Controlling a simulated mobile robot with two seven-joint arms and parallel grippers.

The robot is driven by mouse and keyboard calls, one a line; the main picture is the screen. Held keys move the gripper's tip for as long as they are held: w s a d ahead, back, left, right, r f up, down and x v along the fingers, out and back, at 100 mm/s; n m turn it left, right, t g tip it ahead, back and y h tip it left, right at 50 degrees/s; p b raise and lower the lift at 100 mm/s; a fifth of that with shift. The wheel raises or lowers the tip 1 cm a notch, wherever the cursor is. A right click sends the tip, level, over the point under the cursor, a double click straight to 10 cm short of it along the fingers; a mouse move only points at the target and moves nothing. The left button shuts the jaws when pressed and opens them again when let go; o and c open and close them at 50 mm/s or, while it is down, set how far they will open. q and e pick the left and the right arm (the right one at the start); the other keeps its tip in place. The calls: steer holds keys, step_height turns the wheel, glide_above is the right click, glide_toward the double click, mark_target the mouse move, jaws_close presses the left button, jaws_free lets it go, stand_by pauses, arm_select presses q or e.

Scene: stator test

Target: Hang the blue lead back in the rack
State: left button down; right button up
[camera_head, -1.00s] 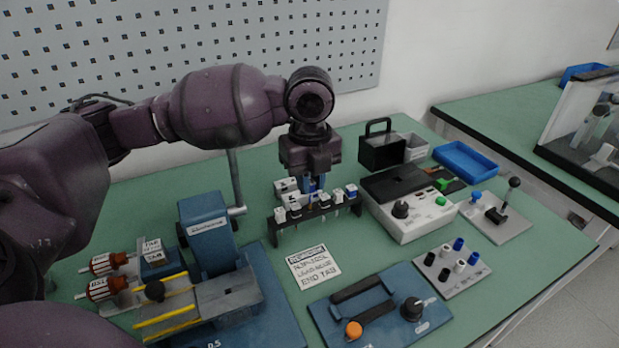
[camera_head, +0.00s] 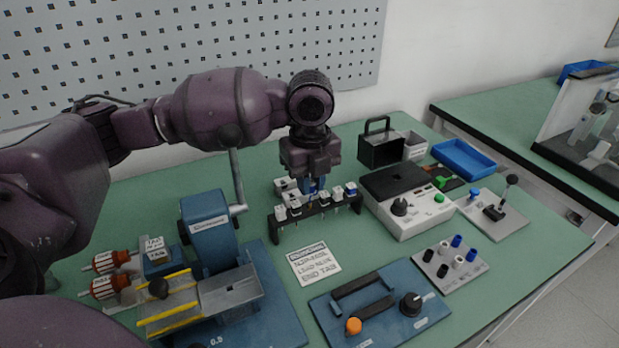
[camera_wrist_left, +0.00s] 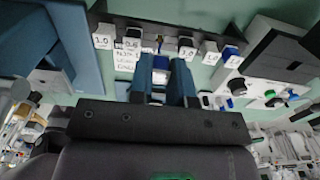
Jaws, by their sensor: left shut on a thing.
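My left gripper (camera_head: 314,186) is shut just above and behind the middle of the black rack (camera_head: 318,210). In the left wrist view, its two blue fingers (camera_wrist_left: 161,80) pinch the blue lead (camera_wrist_left: 160,63), a small blue and white piece. The rack (camera_wrist_left: 147,31) runs just beyond the fingertips there, with white-headed leads either side. Another blue-headed lead (camera_head: 351,188) hangs at the rack's right end and also shows in the wrist view (camera_wrist_left: 230,52). The fingers hide most of the held lead in the head view. I cannot tell whether it touches the rack. My right gripper is not in view.
A white and black meter box (camera_head: 410,208) stands close right of the rack. A blue machine (camera_head: 208,235) with an upright lever stands to the left. A printed card (camera_head: 315,263) lies in front. A black carrier (camera_head: 380,147) stands behind right.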

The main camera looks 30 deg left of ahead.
arm_select(q)
steer(key=shift+f, duration=0.15)
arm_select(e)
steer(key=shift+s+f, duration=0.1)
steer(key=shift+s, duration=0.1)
arm_select(q)
steer(key=shift+f, duration=0.8)
steer(key=shift+f, duration=0.15)
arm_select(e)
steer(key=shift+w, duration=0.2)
arm_select(q)
steer(key=shift+f, duration=0.1)
steer(key=shift+f, duration=0.75)
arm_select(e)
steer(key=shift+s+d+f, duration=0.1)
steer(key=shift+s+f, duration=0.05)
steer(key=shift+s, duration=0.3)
